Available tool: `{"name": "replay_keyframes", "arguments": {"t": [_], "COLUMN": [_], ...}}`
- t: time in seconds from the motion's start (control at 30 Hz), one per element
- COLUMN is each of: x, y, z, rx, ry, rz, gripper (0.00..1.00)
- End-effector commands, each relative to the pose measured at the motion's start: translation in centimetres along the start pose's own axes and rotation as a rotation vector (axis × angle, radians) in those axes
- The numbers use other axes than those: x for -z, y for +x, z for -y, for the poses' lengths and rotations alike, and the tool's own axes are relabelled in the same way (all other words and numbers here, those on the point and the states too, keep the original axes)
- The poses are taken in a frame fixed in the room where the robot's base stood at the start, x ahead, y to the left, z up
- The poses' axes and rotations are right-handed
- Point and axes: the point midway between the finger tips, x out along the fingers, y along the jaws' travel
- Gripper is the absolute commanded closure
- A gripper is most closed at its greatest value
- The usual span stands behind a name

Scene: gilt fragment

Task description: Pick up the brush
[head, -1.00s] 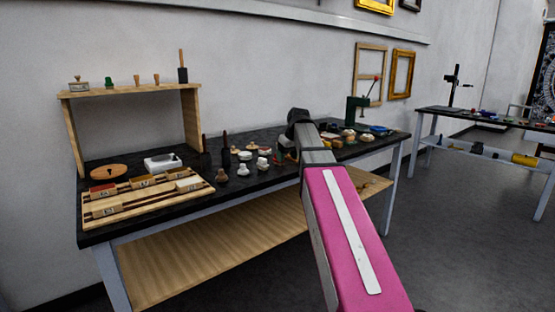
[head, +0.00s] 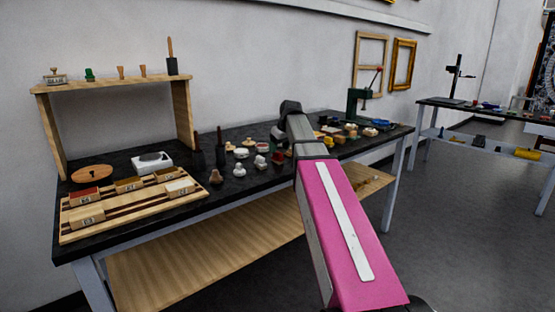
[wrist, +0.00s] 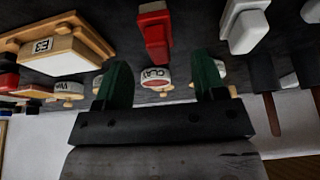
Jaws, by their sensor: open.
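No one thing is plainly the brush. A dark block with an upright wooden handle (head: 171,58), brush-like, stands at the right end of the wooden shelf. Two more dark upright pieces with handles stand on the table, a left one (head: 197,150) and a right one (head: 220,148). My gripper's green fingers are apart and empty, with a labelled round jar (wrist: 155,78) showing beyond the gap. My arm hides the gripper in the head view.
The black worktable (head: 130,232) is crowded. It bears a wooden tray of labelled boxes (head: 75,232), a white dish (head: 152,162) and several small stamps and pots. A green press (head: 359,102) stands at the back right. Open floor lies to the right.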

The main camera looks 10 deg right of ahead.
Motion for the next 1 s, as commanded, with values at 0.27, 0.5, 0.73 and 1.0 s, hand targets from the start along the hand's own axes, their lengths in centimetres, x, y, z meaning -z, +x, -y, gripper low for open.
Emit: {"name": "replay_keyframes", "arguments": {"t": [0.27,0.5,0.73,1.0], "x": [0.0,0.0,0.0,0.0], "y": [1.9,5.0,5.5,5.5], "z": [0.0,-0.1,-0.1,-0.1], "rx": [0.000,0.000,-0.001,-0.001], "ry": [0.000,0.001,0.000,0.000], "rz": [0.001,0.001,-0.001,0.000], "gripper": [0.36,0.36,0.36,0.90]}}
